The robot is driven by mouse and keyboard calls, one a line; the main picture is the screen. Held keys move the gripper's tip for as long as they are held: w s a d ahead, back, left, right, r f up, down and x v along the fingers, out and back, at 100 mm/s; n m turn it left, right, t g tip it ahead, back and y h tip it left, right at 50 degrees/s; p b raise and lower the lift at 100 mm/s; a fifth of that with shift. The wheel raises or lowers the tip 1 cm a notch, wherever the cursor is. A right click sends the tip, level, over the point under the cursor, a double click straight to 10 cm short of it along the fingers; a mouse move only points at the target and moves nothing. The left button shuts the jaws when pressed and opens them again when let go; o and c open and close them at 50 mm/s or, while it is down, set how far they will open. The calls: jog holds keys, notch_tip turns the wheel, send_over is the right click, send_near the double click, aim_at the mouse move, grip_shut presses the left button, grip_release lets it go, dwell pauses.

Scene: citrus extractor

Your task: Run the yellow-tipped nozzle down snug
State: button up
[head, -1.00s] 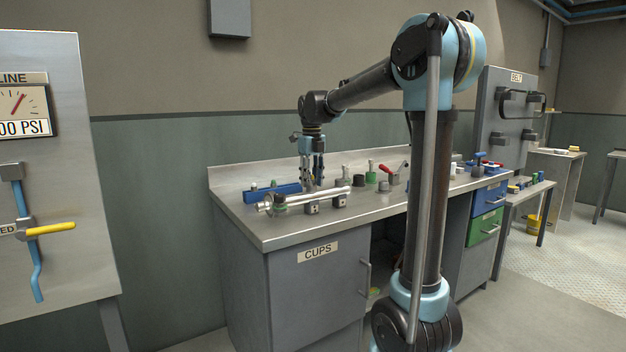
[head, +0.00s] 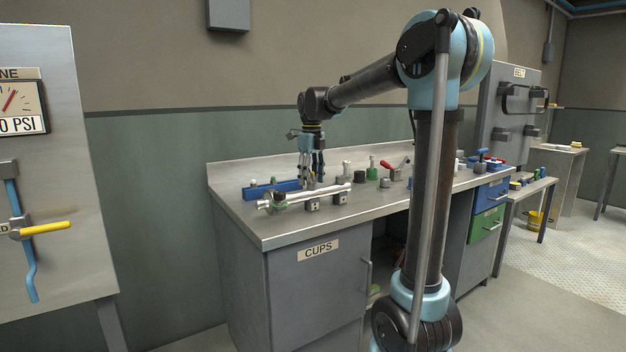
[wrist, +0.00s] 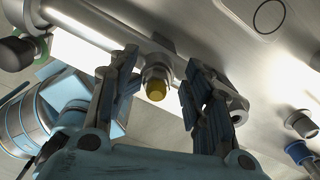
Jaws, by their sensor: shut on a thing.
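The yellow-tipped nozzle (wrist: 155,88) shows in the wrist view, end-on, with a metal collar around its yellow tip. It sits at the side of a bright metal pipe (wrist: 84,32). My gripper (wrist: 158,76) has one finger on each side of the nozzle and is shut on it; the exact contact is hard to see. In the head view my gripper (head: 311,178) points down over the metal pipe (head: 312,192), which lies along the bench on small dark blocks. The nozzle is too small and hidden to make out there.
A blue rack (head: 272,189) lies behind the pipe on the steel bench (head: 258,228). A green-based part (head: 372,174) and a red-handled clamp (head: 391,168) stand to the right. The bench's front left is clear.

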jog(key=shift+n, duration=0.7)
jog(key=shift+d, duration=0.1)
jog(key=shift+n, duration=0.8)
jog(key=shift+n, duration=0.9)
jog(key=shift+n, duration=0.8)
